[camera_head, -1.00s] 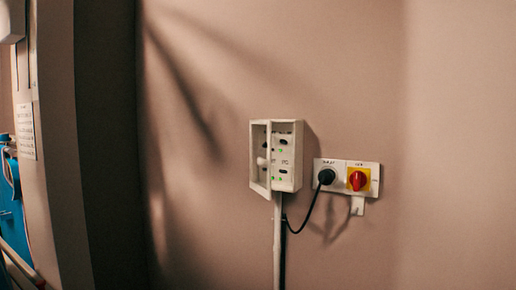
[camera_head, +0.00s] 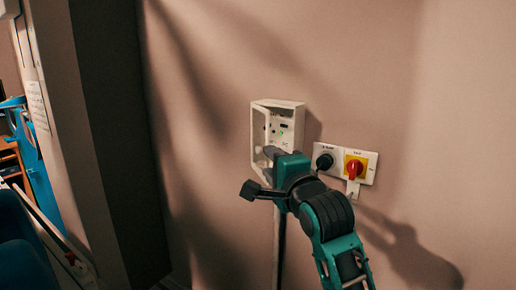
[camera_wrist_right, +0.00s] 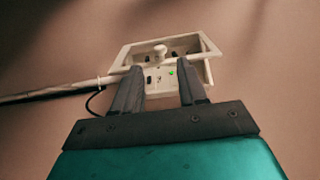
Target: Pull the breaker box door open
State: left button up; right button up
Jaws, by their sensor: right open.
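The breaker box (camera_head: 297,108) is a small white box on the wall with switches and a green light inside. Its white framed door (camera_head: 256,133) stands at an angle on the box's left side and looks ajar. My right gripper (camera_head: 272,153) is in front of the lower part of the box and hides it and the door knob in the head view. In the right wrist view the gripper (camera_wrist_right: 160,85) is open, its two fingers apart and pointing at the box. The pale round knob (camera_wrist_right: 160,49) of the door shows beyond and between the fingertips. I cannot tell any contact.
A wall plate with a black plug (camera_head: 325,161) and a red rotary switch on yellow (camera_head: 355,168) is right of the box, close to my right arm. A pipe (camera_head: 277,235) runs down below the box. Blue furniture (camera_head: 33,150) is at the left.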

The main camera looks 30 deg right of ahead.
aim_at(259, 152)
jog(key=x, duration=0.8)
jog(key=shift+w+d, duration=0.15)
jog(key=shift+w, duration=0.2)
grip_shut()
